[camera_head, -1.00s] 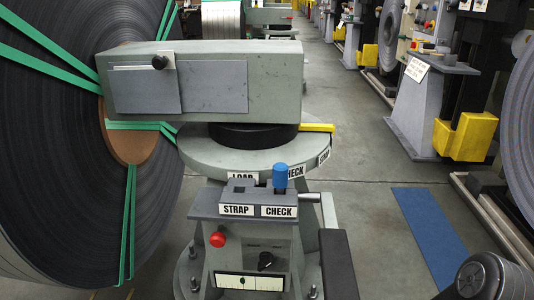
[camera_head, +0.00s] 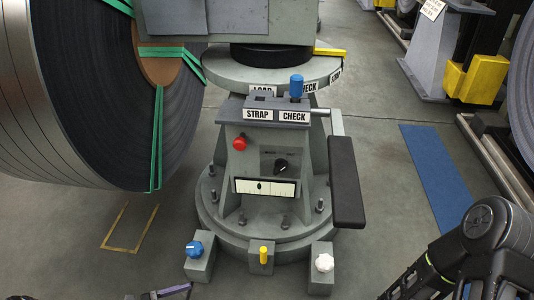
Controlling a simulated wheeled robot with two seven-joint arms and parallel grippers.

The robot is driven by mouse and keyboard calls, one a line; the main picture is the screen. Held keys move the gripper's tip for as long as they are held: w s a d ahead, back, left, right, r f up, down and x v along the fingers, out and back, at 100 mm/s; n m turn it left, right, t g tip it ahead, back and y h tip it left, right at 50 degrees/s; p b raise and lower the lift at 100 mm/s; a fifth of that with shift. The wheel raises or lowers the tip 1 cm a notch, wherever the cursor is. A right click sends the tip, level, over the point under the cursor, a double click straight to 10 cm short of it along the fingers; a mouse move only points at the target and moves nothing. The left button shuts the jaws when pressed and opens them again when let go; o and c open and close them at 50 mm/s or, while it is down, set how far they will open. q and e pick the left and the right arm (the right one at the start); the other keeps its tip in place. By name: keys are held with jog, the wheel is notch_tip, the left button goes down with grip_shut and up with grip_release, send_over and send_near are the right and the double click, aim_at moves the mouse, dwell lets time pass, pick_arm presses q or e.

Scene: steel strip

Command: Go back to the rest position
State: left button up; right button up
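Of my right arm, dark links show at the lower right of the head view, bent towards the bottom edge. Its gripper is out of the frame. A small dark piece with a purple strip shows at the bottom edge, left of the middle. It seems to belong to my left arm, but I cannot tell whether it is the gripper. The grey machine stand (camera_head: 222,178) is in the middle, with a STRAP/CHECK block (camera_head: 276,104) and a blue-capped peg (camera_head: 296,87) upright in its CHECK side. I see no gripper touching any of these.
A large steel strip coil (camera_head: 75,110) with green straps is at the left. A blue mat (camera_head: 436,175) lies right on open floor.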

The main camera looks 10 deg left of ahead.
pick_arm(q)
jog(key=s+d+f+m+g+y, duration=0.2)
jog(key=s+d+m+g+y, duration=0.1)
jog(key=d+m+g, duration=0.4)
jog(key=s+d+f+m+g+y, duration=0.1)
jog(key=s+d+m+g+y, duration=0.3)
jog(key=d, duration=0.6)
jog(key=d+r+m+t+y, duration=0.3)
jog(key=d+r+m, duration=0.15)
jog(key=m, duration=0.65)
jog(key=s+d+r+p, duration=0.1)
jog(key=s+r+p, duration=0.1)
jog(key=r+p, duration=1.8)
jog(key=s+r+p, duration=0.2)
jog(key=r+p, duration=1.9)
jog(key=shift+s+d+r+m, duration=0.2)
jog(key=shift+d+r+m, duration=0.1)
jog(key=shift+d+r, duration=0.1)
pick_arm(e)
jog(key=s+a+r, duration=0.1)
jog(key=s+r, duration=0.1)
jog(key=r, duration=1.8)
jog(key=s+a+r+g, duration=0.1)
jog(key=s+r, duration=0.1)
jog(key=r, duration=1.9)
jog(key=shift+n, duration=0.3)
pick_arm(q)
jog(key=shift+f, duration=0.15)
pick_arm(e)
jog(key=shift+f, duration=0.15)
